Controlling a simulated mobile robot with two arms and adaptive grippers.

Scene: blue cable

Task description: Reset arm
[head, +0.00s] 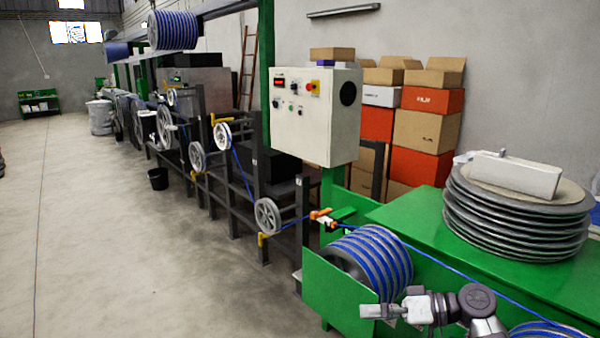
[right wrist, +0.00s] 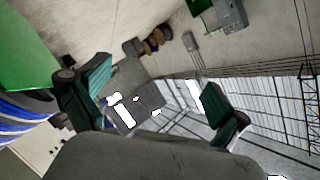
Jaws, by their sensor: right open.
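My right gripper (head: 378,312) is in front of the green machine, at the lower right of the head view. It points left, close to a spool wound with blue cable (head: 372,258), and is apart from it as far as I can tell. In the right wrist view the two dark green fingers (right wrist: 158,105) are spread wide with nothing between them. A strand of blue cable (head: 450,268) runs over the green bench, behind my right arm. My left gripper is not in view.
The green bench (head: 420,215) carries a stack of grey reels (head: 515,215). A control box (head: 315,115) stands behind it, with stacked cartons (head: 425,130) by the wall. Pulleys (head: 267,215) line the machine. The floor (head: 110,240) at left is clear.

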